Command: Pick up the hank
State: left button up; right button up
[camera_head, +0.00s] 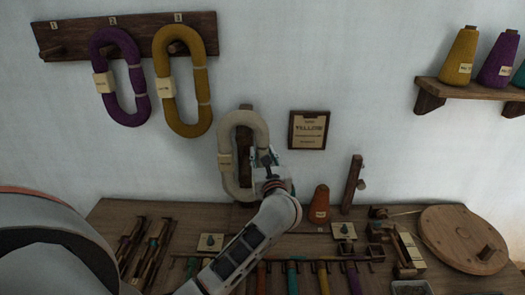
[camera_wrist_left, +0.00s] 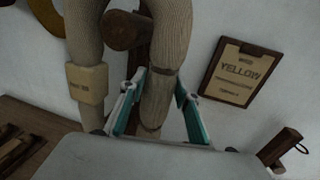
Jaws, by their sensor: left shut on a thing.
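A beige hank (camera_head: 227,134) hangs as a long loop with a paper label in front of the wall, above the back of the bench. My left gripper (camera_head: 264,158) is at the hank's right strand. In the left wrist view, its teal-sided fingers (camera_wrist_left: 158,108) stand on either side of that strand, and the hank (camera_wrist_left: 173,45) runs up out of the picture. The gripper is shut on the hank. A wooden peg (camera_wrist_left: 125,30) shows inside the loop, so the hank still surrounds it. My right gripper is not in view.
A purple hank (camera_head: 141,104) and a yellow hank (camera_head: 164,88) hang from a numbered rack (camera_head: 65,37) at left. A "YELLOW" sign (camera_head: 309,130) is right of the beige hank. Tools crowd the bench, with a round wooden disc (camera_head: 455,235) at right. Cones stand on a shelf (camera_head: 480,92).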

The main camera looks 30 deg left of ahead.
pick_arm(q)
jog(key=f+b+v, duration=0.2)
jog(key=v, duration=1.5)
jog(key=shift+s, duration=0.3)
jog(key=shift+f, duration=0.2)
